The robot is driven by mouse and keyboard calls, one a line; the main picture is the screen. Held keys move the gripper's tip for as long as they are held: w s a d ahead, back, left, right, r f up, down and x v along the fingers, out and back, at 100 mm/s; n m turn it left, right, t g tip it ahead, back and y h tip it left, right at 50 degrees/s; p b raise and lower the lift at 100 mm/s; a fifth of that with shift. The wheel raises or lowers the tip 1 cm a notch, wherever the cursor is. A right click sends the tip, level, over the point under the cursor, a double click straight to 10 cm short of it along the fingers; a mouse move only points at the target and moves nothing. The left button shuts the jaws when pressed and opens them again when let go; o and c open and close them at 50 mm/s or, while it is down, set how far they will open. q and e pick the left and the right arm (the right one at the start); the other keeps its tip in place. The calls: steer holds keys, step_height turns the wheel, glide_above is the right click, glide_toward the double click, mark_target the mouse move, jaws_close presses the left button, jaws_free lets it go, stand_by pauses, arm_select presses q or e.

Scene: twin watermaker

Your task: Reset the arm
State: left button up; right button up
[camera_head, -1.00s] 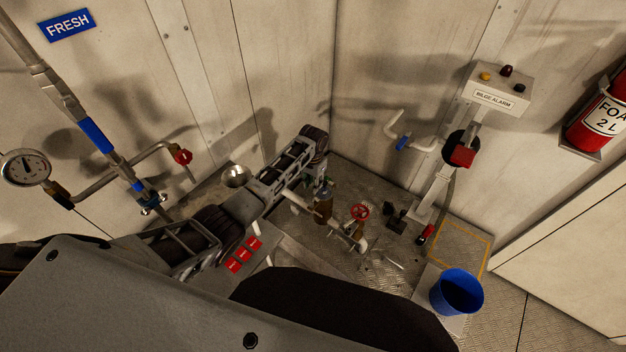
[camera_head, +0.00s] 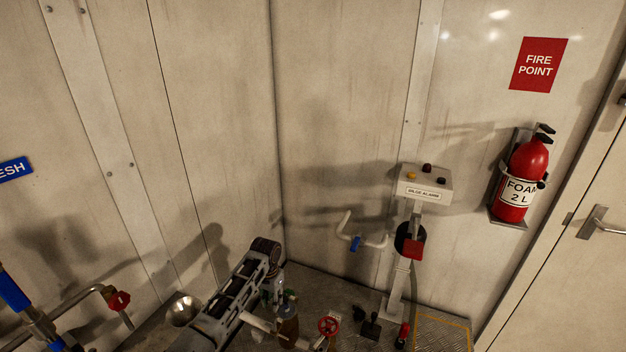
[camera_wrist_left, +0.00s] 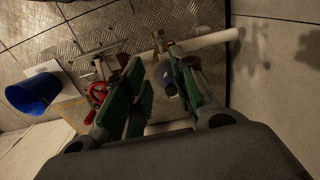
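My left arm comes in from the bottom left in the head view, and its gripper (camera_head: 278,294) hangs low beside the corner pipework. In the left wrist view the gripper (camera_wrist_left: 160,68) has its green-padded fingers apart, so it is open. A brass and dark blue fitting (camera_wrist_left: 166,74) on a pale pipe shows beyond the gap; I cannot tell whether the fingers touch it. In the head view a brownish fitting (camera_head: 288,327) is just below the gripper. My right gripper is not in view.
A red valve wheel (camera_head: 329,325) stands right of the gripper. The bilge alarm post (camera_head: 425,184), fire extinguisher (camera_head: 520,180) and red-handled pipe (camera_head: 118,300) are around it. A metal funnel (camera_head: 183,311) is left of the arm. A blue bucket (camera_wrist_left: 33,93) shows in the wrist view.

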arm_select(q)
steer(key=s+d+f+t+h, duration=0.1)
steer(key=s+d+t, duration=0.1)
steer(key=s, duration=1.3)
steer(key=s+a+r+n+t, duration=0.1)
steer(key=s+a+r, duration=0.2)
steer(key=s+r, duration=0.35)
steer(key=s+a+r+n+t, duration=0.1)
steer(key=s+a+r, duration=0.2)
steer(key=s, duration=0.7)
step_height(320, 180, down, 33)
steer(key=s+g, duration=0.2)
steer(key=s+a+f, duration=0.2)
steer(key=s+f, duration=0.8)
steer(key=s, duration=0.1)
steer(key=s+a+f+y, duration=0.1)
steer(key=s+a+f, duration=0.2)
steer(key=s+f, duration=0.6)
steer(key=shift+s+f+m+g, duration=0.3)
steer(key=shift+s+f+g, duration=0.1)
steer(key=shift+s, duration=0.7)
